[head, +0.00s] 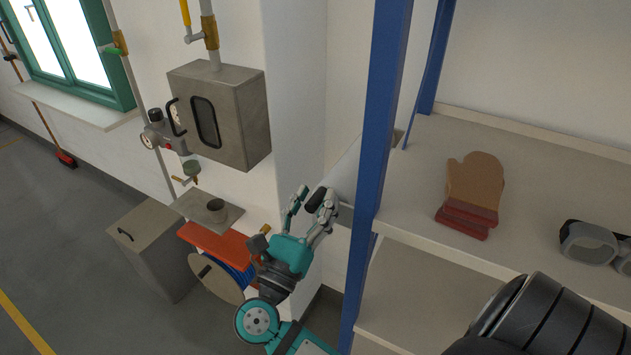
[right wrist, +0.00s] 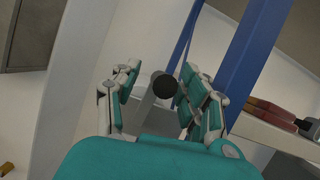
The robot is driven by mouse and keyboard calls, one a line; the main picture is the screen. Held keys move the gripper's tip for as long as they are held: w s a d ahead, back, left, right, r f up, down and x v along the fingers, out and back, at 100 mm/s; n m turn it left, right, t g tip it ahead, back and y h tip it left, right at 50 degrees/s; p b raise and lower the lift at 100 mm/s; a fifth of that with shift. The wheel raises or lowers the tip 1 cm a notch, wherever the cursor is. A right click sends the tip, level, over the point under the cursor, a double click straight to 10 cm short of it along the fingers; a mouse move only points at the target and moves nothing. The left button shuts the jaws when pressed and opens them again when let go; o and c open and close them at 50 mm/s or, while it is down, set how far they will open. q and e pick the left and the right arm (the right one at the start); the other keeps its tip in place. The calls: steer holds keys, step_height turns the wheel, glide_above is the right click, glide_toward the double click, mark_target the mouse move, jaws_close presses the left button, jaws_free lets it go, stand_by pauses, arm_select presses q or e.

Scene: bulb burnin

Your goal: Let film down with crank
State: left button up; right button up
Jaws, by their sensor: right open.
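The crank's black knob (head: 316,200) shows in the head view, just left of the blue post. It also shows in the right wrist view (right wrist: 164,86) as a dark round end. A pale roll or sheet (head: 347,172), probably the film, is behind it, partly hidden by the post. My right gripper (head: 313,196) is open, with its fingers on either side of the knob. In the right wrist view the knob lies between the fingers (right wrist: 158,78), with gaps visible on both sides. I cannot tell how deep between the fingers it sits. My left gripper is not in view.
A blue post (head: 379,120) and shelf (head: 415,205) stand close to the right of my gripper. An oven mitt (head: 472,188) and goggles (head: 590,243) lie on the shelf. A metal wall box (head: 245,120), an orange ledge (head: 212,241) and a cable reel (head: 213,279) are at left.

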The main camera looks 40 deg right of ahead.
steer(key=shift+s+a+r, duration=0.15)
steer(key=shift+s+a, duration=0.05)
steer(key=shift+c, duration=0.5)
jaws_close()
